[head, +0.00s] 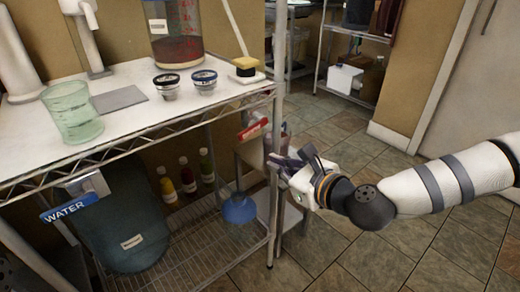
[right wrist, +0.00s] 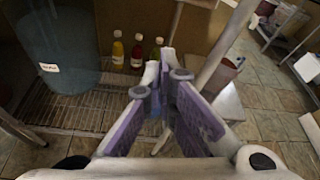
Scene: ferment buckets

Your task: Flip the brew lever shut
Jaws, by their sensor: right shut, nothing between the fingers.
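A red lever-like tab (head: 252,130) with a pale marking sits below the tabletop's right end, close to the rack's post. Its lettering is too small to read, so I cannot be sure it is the brew lever. A blue tab reading WATER (head: 68,207) is on a metal bracket below the tabletop at the left. My right gripper (head: 280,163) is shut and empty, beside the rack's right post, below and right of the red tab. In the right wrist view its fingers (right wrist: 166,70) come together at the tips. My left gripper is not in view.
The wire rack's post (head: 272,190) stands close beside my right gripper. The white tabletop (head: 135,125) holds a green glass (head: 72,110), two small jars and a dark-red vessel (head: 173,35). Several bottles (head: 187,175) and a blue bowl-like thing (head: 239,208) are below. Tiled floor is free at right.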

